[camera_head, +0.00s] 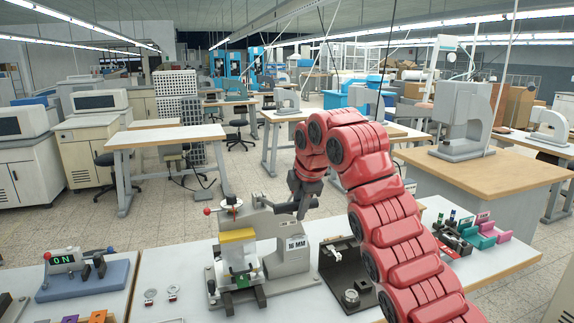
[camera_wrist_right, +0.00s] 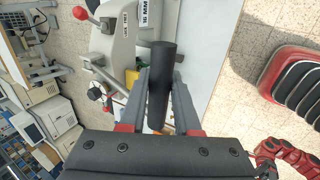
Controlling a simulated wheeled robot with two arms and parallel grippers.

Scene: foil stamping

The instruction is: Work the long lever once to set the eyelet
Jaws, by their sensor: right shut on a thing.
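The grey eyelet press marked 16 MM (camera_head: 292,256) stands on the white table in the head view, with its yellow block (camera_head: 237,236) at the front. Its long lever's black grip (camera_head: 285,208) sticks out at the upper right of the press. My right gripper (camera_head: 305,200) comes down from above and is shut on this grip. In the right wrist view the black cylindrical grip (camera_wrist_right: 160,75) lies between the two grey fingers (camera_wrist_right: 163,98). The eyelet is too small to make out. My left gripper is out of view.
A dark tray (camera_head: 345,268) with small metal parts sits right of the press, beside my right arm. A blue base with an ON display (camera_head: 88,278) is at the left. Coloured holders (camera_head: 488,232) stand at the right.

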